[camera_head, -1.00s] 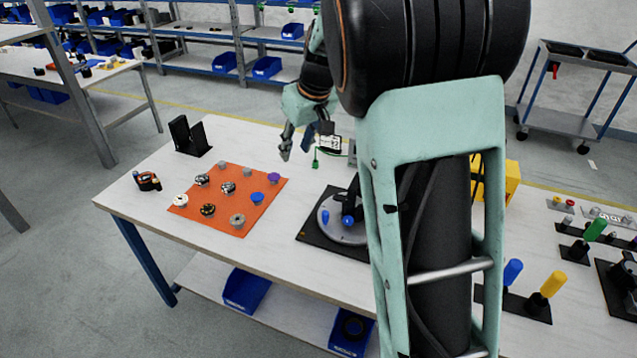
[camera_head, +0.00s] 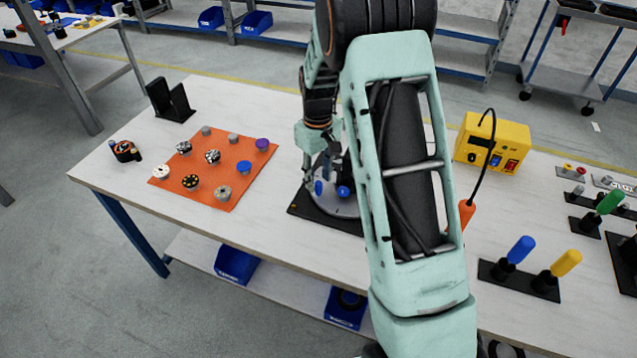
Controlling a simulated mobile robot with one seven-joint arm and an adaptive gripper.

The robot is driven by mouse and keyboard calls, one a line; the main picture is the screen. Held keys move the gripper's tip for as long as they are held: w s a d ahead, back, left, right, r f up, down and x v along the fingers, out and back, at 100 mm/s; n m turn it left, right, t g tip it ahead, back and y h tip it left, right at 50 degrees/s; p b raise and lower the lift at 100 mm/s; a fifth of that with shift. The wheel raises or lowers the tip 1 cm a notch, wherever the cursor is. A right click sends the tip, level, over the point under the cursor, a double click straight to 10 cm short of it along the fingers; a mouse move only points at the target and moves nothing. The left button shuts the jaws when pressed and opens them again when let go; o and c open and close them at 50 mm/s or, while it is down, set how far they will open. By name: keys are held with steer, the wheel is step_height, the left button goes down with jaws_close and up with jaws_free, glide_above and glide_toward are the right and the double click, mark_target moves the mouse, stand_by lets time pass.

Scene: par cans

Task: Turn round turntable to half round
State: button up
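The turntable is a grey disc (camera_head: 346,207) on a black base plate (camera_head: 312,209), in the middle of the table. Two blue knobs stand on it, one at its left edge (camera_head: 318,187) and one nearer its middle (camera_head: 343,192). My arm hides the right and far part of the disc. My gripper (camera_head: 318,172) points down at the disc's left side, close to the left blue knob. I cannot tell whether it touches the knob. Its fingers are small and partly overlapped, so their opening is unclear.
An orange mat (camera_head: 238,183) with several round knobs lies to the left. A black stand (camera_head: 170,99) is behind it. A yellow box (camera_head: 492,143) with a cable stands to the right. Blue (camera_head: 520,249) and yellow (camera_head: 567,263) handles stand front right. White tabletop is clear in front of the turntable.

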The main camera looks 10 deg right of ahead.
mark_target(318, 183)
steer(key=shift+f, duration=1.5)
steer(key=shift+c, duration=0.3)
jaws_close()
